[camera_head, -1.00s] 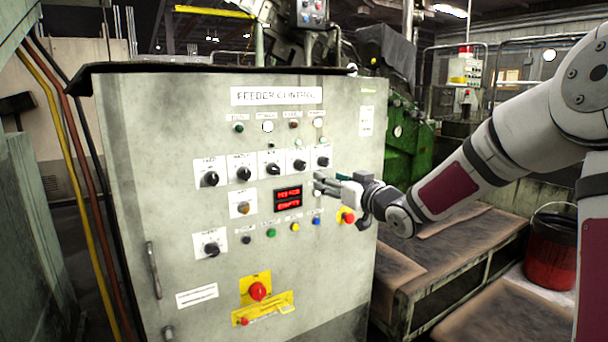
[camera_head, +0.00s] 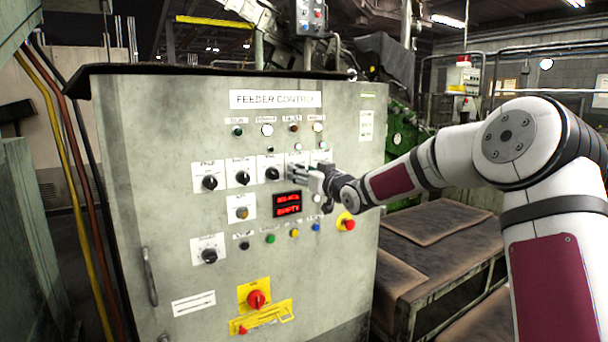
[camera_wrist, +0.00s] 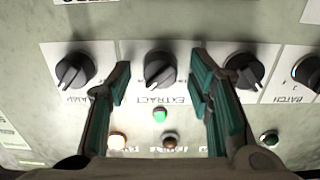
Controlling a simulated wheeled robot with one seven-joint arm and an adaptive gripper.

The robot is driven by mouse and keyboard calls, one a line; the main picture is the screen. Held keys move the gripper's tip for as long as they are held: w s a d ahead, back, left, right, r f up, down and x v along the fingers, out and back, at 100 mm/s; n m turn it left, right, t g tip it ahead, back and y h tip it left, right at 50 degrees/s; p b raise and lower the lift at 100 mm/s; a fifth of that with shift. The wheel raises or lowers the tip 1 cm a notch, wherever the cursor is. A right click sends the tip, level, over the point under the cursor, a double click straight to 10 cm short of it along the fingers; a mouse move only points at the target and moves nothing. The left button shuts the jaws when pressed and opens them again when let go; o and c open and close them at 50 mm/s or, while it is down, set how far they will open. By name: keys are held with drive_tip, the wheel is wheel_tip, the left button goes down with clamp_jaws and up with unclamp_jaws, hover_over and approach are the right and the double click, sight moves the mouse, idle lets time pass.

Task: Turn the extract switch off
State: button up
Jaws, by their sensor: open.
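The extract switch (camera_wrist: 160,68) is a black rotary knob above the upside-down word EXTRACT in the wrist view. Its pale pointer mark slants to the lower left there. My gripper (camera_wrist: 163,82) is open, its teal-padded fingers on either side of the knob with gaps visible. I cannot tell how far the fingertips are from the panel. In the head view my gripper (camera_head: 304,178) is at the right part of the knob row on the grey feeder control cabinet (camera_head: 150,190) and hides the extract switch.
Similar knobs flank it: the lamp knob (camera_wrist: 74,70) at left and another knob (camera_wrist: 243,70) at right. A lit green lamp (camera_wrist: 160,115) sits below the label. Below the row are a red display (camera_head: 288,203), coloured buttons and a red emergency stop (camera_head: 348,224).

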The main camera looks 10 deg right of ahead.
drive_tip(key=shift+c, duration=0.2)
clamp_jaws()
drive_tip(key=shift+n, duration=0.3)
drive_tip(key=shift+a+f+n+b, duration=0.1)
drive_tip(key=shift+n+b, duration=6.3)
drive_tip(key=shift+n, duration=2.2)
